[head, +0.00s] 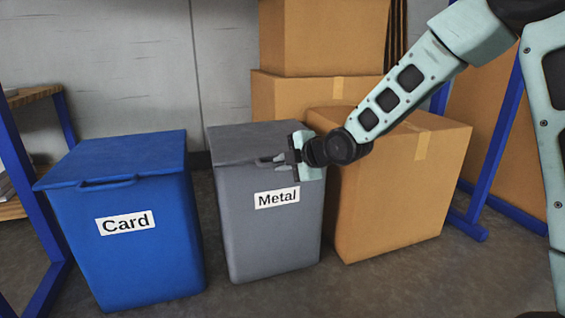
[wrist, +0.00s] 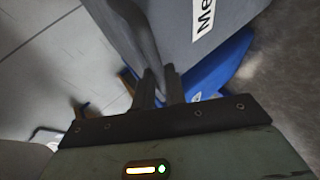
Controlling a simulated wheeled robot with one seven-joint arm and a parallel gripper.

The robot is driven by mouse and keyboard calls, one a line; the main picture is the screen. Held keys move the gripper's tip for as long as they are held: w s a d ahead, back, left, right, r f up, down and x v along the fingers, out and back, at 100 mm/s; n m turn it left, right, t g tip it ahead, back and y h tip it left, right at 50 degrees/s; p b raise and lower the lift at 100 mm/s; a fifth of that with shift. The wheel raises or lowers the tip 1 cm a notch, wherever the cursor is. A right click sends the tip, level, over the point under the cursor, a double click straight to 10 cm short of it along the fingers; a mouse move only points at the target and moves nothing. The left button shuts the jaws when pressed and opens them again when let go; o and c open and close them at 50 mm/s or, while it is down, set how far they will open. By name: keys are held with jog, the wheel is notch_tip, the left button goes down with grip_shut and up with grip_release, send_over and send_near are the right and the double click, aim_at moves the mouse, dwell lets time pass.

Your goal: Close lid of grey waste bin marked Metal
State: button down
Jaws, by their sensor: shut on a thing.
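The grey waste bin (head: 267,225) with a white "Metal" label (head: 277,198) stands in the middle of the head view. Its grey lid (head: 245,138) lies down over the bin's top, and I see no clear gap under it. My gripper (head: 268,161) is at the lid's front edge, shut on the lid's handle, which is mostly hidden by the fingers. In the wrist view my fingertips (wrist: 159,80) are close together at the grey lid edge (wrist: 141,35), and part of the bin's label (wrist: 203,16) shows.
A blue bin (head: 125,245) labelled "Card", with its lid down, stands left of the grey bin. Cardboard boxes (head: 390,205) stand close on the right and behind. Blue rack frames (head: 30,200) stand at both sides. The floor in front is clear.

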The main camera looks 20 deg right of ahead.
jog(key=f, duration=0.1)
jog(key=s+f, duration=0.1)
jog(key=shift+s+d+f+g, duration=0.2)
jog(key=shift+f+g, duration=0.1)
jog(key=shift+g, duration=0.1)
jog(key=c, duration=1.5)
grip_release()
jog(key=shift+o, duration=0.2)
jog(key=p+v, duration=1)
jog(key=v, duration=0.7)
jog(key=shift+a+r, duration=0.15)
jog(key=shift+r, duration=0.35)
